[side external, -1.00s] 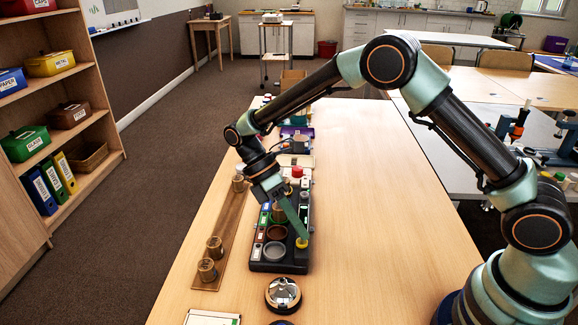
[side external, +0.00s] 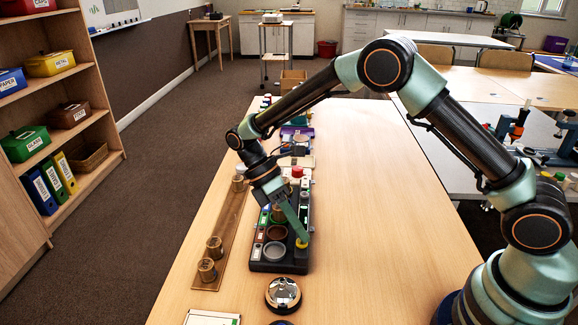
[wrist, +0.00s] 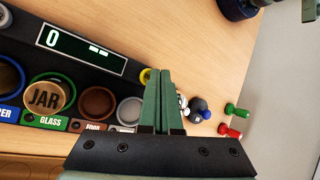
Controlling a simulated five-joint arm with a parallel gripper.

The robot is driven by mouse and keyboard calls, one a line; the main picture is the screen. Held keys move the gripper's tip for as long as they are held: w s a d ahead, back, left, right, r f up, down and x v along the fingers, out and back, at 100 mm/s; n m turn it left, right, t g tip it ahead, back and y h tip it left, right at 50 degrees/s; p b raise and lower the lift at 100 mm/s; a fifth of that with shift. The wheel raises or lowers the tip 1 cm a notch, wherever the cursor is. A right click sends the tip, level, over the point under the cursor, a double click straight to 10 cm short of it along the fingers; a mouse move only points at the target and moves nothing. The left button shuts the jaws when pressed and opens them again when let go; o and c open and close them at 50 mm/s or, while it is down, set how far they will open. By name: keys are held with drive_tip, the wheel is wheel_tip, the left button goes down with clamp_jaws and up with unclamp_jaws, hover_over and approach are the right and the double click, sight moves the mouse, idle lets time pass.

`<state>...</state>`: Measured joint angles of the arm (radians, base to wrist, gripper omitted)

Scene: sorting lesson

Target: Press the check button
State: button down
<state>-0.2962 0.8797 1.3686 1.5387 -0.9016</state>
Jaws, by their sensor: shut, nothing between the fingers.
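A dark sorting panel (side external: 270,264) lies on the wooden table. The yellow button (side external: 304,243) is at its near right corner; it also shows in the wrist view (wrist: 145,75), partly hidden behind the fingers. I see no "check" label on it. My gripper (side external: 303,236) is shut and empty, pointing down with its tips at the yellow button; I cannot tell whether they press it. In the wrist view my gripper (wrist: 163,73) shows two green fingers together. The panel's display (wrist: 82,48) reads 0. A JAR disc (wrist: 45,97) sits in the green GLASS ring.
A wooden strip (side external: 225,228) with several brown discs lies left of the panel. A round chrome-topped object (side external: 283,293) stands just in front. A white-topped card (side external: 212,318) is at the near edge. The table right of the panel is clear (side external: 375,200).

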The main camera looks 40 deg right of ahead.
sight(299, 240)
drive_tip(key=shift+f, duration=0.4)
idle(0.5)
drive_tip(key=shift+r, duration=0.9)
drive_tip(key=shift+r, duration=0.1)
drive_tip(key=shift+r, duration=2.4)
drive_tip(key=shift+r, duration=0.2)
drive_tip(key=s+d+r+m+t+y, duration=0.2)
drive_tip(key=s+d+r+m+t, duration=0.5)
drive_tip(key=d+r+m+t, duration=0.4)
drive_tip(key=m+t, duration=0.1)
drive_tip(key=m, duration=0.1)
drive_tip(key=shift+s+r+m+t, duration=0.2)
drive_tip(key=shift+r+m+t, duration=0.1)
drive_tip(key=shift+r+m, duration=0.1)
